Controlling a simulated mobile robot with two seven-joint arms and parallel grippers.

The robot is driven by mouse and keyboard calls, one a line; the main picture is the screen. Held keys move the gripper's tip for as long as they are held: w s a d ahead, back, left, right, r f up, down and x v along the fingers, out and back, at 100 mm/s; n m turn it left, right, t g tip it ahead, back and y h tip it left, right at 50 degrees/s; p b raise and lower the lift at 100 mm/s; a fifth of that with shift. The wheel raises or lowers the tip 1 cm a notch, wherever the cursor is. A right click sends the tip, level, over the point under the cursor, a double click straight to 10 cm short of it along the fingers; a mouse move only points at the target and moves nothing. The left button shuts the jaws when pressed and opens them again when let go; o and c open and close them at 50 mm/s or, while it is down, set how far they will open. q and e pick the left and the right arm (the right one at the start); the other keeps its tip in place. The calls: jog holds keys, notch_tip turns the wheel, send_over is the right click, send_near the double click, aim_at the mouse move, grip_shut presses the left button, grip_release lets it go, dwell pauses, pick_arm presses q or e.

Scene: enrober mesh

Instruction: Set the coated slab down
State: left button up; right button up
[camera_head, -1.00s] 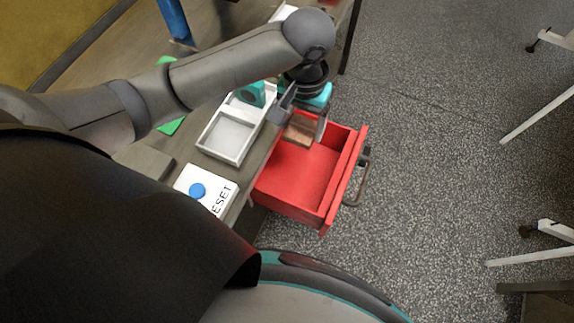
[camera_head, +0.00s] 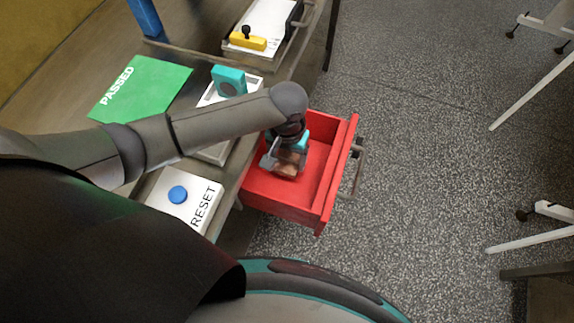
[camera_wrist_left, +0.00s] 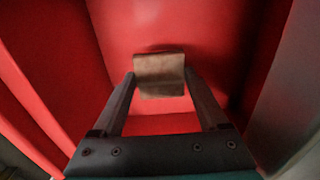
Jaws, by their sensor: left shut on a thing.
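My left gripper (camera_head: 284,163) is over the open red drawer (camera_head: 325,178), with its fingers pointing down into it. It is shut on a brown slab (camera_head: 287,171), the coated slab. In the left wrist view the slab (camera_wrist_left: 159,72) sits between the two fingertips, with the red drawer floor behind it and a dark shadow close to its edge. I cannot tell whether the slab touches the drawer floor. The gripper and wrist hide part of the slab in the head view. My right gripper is not in view.
A green PASSED mat (camera_head: 150,85), a white tray (camera_head: 255,82) with a teal block (camera_head: 229,80) and a white RESET plate (camera_head: 168,205) with a blue button (camera_head: 178,194) are on the table. The drawer walls surround the gripper closely. Several white legs stand at the right.

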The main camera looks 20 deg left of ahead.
aim_at(287, 162)
pick_arm(q)
notch_tip(287, 162, down, 4)
jog(key=shift+b, duration=0.65)
jog(key=o, duration=1.1)
jog(key=shift+o, duration=0.2)
notch_tip(287, 162, up, 12)
jog(key=p, duration=0.4)
jog(key=shift+r, duration=0.1)
